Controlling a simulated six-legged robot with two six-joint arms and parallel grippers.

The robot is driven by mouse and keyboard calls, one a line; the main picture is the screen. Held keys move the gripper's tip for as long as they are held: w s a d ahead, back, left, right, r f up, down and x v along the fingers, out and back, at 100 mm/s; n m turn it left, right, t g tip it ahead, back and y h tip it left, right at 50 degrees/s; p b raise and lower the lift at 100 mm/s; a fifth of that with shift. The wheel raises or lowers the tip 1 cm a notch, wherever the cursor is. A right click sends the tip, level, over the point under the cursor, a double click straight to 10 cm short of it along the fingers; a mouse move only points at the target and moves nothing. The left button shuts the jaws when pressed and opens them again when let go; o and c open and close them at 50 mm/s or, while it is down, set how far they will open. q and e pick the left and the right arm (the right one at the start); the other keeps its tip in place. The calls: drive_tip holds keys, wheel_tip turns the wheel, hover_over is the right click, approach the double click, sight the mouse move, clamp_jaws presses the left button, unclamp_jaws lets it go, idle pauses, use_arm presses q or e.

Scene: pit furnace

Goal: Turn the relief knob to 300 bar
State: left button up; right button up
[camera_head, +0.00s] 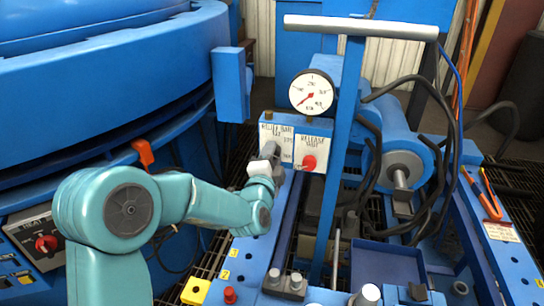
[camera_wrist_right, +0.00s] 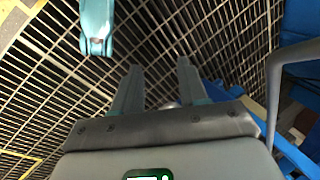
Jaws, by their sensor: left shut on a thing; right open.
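The white relief panel (camera_head: 284,128), lettered in bar, stands on the blue press frame below the gauge. My left gripper (camera_head: 271,153) comes in from the left and is shut at this panel on the relief knob, which is mostly hidden behind the fingers. The knob's setting cannot be read. Beside it on the right is the release panel (camera_head: 313,143) with a red knob (camera_head: 309,163). The round white pressure gauge (camera_head: 311,92) above has a red needle pointing to the lower left. My right gripper (camera_wrist_right: 160,82) is open and empty above floor grating in the right wrist view.
A blue upright with a grey crossbar (camera_head: 360,27) rises just right of the panels. Black hoses (camera_head: 430,150) loop behind it. A blue tray (camera_head: 387,265) and orange-handled pliers (camera_head: 486,197) are at the right. The big blue furnace (camera_head: 110,80) fills the left.

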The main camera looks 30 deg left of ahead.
idle(0.3)
use_arm(q)
drive_tip(key=o, duration=1.1)
drive_tip(key=shift+c, duration=0.2)
drive_tip(key=b+v, duration=0.9)
drive_tip(key=v, duration=0.7)
drive_tip(key=shift+s+b, duration=0.15)
drive_tip(key=shift+b, duration=0.25)
use_arm(e)
wheel_tip(320, 180, down, 9)
drive_tip(key=w+d, duration=0.1)
drive_tip(key=shift+w+f+m, duration=0.15)
drive_tip(key=shift+m, duration=0.15)
use_arm(q)
drive_tip(key=shift+s+f, duration=0.1)
use_arm(e)
drive_tip(key=shift+d, duration=0.1)
